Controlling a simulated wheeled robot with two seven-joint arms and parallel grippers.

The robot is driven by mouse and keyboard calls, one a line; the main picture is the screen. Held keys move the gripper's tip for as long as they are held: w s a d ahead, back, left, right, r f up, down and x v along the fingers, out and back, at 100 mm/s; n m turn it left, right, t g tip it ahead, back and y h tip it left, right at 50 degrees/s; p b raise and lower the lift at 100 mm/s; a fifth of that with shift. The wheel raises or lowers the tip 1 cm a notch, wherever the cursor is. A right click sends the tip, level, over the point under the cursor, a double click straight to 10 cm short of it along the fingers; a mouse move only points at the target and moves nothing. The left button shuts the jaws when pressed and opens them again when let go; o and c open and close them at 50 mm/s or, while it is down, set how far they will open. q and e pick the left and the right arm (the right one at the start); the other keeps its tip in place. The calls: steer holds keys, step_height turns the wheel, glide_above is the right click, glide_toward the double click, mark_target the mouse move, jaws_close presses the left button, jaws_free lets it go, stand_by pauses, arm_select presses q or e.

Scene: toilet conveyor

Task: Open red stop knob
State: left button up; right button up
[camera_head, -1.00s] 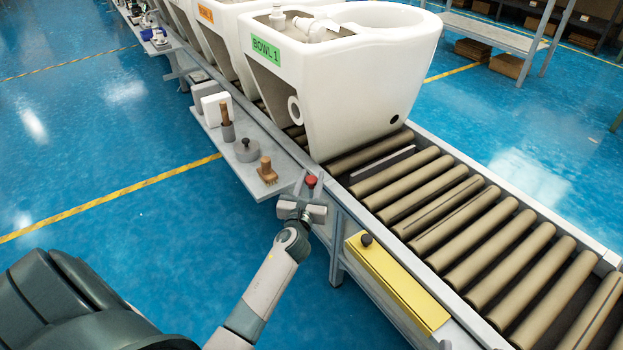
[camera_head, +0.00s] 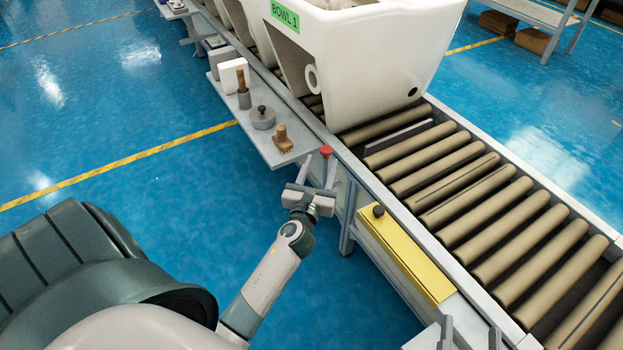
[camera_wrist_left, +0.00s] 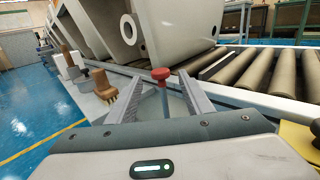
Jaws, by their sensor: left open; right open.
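The red stop knob (camera_head: 326,151) is a small red cap on a short stem at the near edge of the conveyor frame, beside the tool shelf. It also shows in the left wrist view (camera_wrist_left: 161,74), between the finger ends. My left gripper (camera_head: 318,169) is open and empty just on the near side of the knob, with its fingers pointing toward it. Whether a finger touches the knob I cannot tell. My right gripper (camera_head: 470,332) is open and empty at the bottom edge, far from the knob; only its fingers show.
A grey shelf (camera_head: 262,143) beside the knob holds a wooden brush (camera_head: 283,140), a grey lidded pot (camera_head: 262,118) and other items. A white toilet bowl (camera_head: 385,65) sits on the conveyor rollers (camera_head: 470,195). A yellow box (camera_head: 405,252) with a black knob (camera_head: 378,211) is on the conveyor's near side.

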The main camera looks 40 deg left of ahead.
arm_select(q)
steer(key=v, duration=1)
arm_select(e)
steer(key=shift+f, duration=0.2)
steer(key=shift+f, duration=0.15)
